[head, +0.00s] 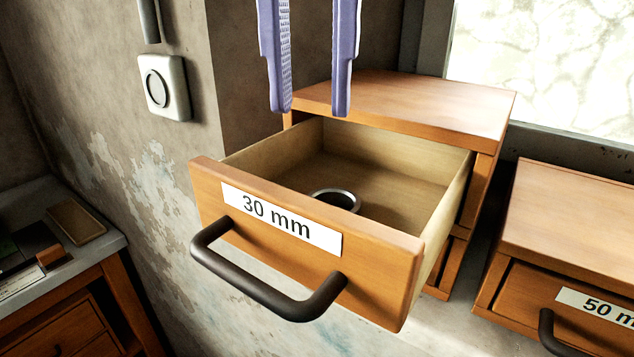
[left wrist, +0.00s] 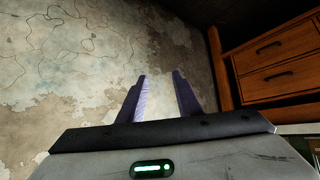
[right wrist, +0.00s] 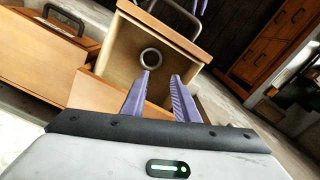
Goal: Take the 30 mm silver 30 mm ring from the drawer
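The silver ring (head: 337,200) lies on the floor of the open drawer, partly hidden behind the drawer front in the head view. It shows whole in the right wrist view (right wrist: 151,59). The drawer (head: 300,245) is pulled out and labelled "30 mm", with a dark bar handle (head: 265,285). My right gripper (head: 311,110) is open and empty, its purple fingers pointing down above the drawer. It also shows in the right wrist view (right wrist: 162,76). My left gripper (left wrist: 159,76) is open and empty in its wrist view, facing a patchy wall or floor surface.
A second wooden cabinet with a "50 mm" drawer (head: 590,305) stands at the right. A workbench (head: 75,262) with drawers is at the lower left. A grey switch box (head: 165,88) is on the wall. The drawer's inside around the ring is otherwise empty.

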